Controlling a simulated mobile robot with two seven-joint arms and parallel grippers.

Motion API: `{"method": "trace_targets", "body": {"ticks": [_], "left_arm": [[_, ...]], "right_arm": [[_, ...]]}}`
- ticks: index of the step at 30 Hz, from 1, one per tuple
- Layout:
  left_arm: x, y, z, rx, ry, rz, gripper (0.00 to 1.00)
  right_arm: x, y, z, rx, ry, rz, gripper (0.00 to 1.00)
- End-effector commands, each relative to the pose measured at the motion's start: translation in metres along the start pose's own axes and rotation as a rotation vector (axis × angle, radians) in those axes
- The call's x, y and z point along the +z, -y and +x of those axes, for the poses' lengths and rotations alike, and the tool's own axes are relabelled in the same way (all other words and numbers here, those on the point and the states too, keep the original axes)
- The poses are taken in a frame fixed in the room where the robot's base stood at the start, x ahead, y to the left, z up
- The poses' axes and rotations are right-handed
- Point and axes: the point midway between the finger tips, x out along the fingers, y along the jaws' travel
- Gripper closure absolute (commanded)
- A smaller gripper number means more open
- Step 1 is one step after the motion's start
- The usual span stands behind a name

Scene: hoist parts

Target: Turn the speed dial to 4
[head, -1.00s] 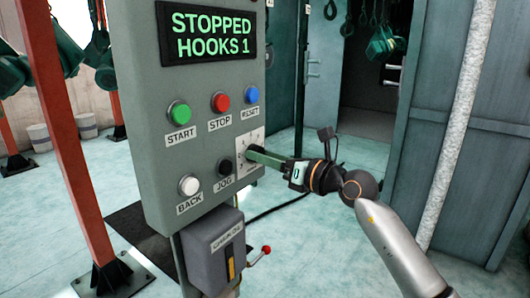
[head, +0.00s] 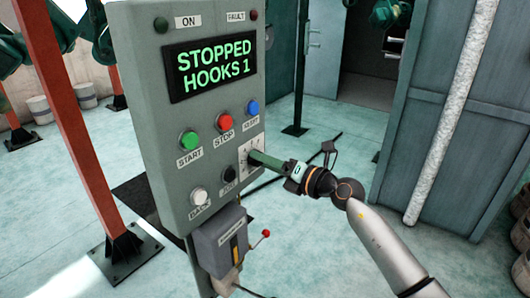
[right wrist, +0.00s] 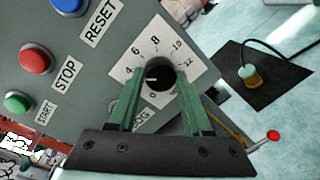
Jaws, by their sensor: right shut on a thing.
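The speed dial (right wrist: 163,73) is a black knob on a white number plate (right wrist: 176,48) with numbers from 0 to 12. Its white mark points left in the right wrist view, towards the low numbers near 4; the exact setting is hard to read. My right gripper (right wrist: 160,82) is shut on the dial, with a green finger on each side of it. In the head view my right gripper (head: 257,157) reaches the panel from the right and hides most of the knob. My left gripper is not in view.
The grey control panel (head: 147,110) carries a display (head: 213,67) reading STOPPED HOOKS 1. Green START (head: 189,140), red STOP (head: 224,121) and blue (head: 252,107) buttons sit close to the dial. A red-tipped lever (head: 265,234) sticks out below. An orange post (head: 75,130) stands left.

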Motion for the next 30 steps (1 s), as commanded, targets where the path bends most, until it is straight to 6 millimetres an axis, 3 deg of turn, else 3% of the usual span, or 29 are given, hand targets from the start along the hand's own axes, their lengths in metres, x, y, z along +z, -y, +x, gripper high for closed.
{"method": "trace_targets", "body": {"ticks": [15,16,23,30], "left_arm": [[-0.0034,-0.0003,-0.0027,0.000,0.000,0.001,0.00],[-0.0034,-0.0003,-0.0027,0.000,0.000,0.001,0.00],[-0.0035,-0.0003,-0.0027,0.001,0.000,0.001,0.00],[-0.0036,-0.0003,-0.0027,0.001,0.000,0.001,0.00]], "right_arm": [[-0.0004,0.0013,0.0000,-0.002,-0.002,0.024,1.00],[-0.0004,0.0013,0.0000,-0.002,-0.002,0.024,0.48],[-0.0002,0.0008,0.0000,-0.001,-0.002,0.023,0.22],[0.0000,0.0004,-0.0001,-0.001,-0.002,0.022,0.21]]}}
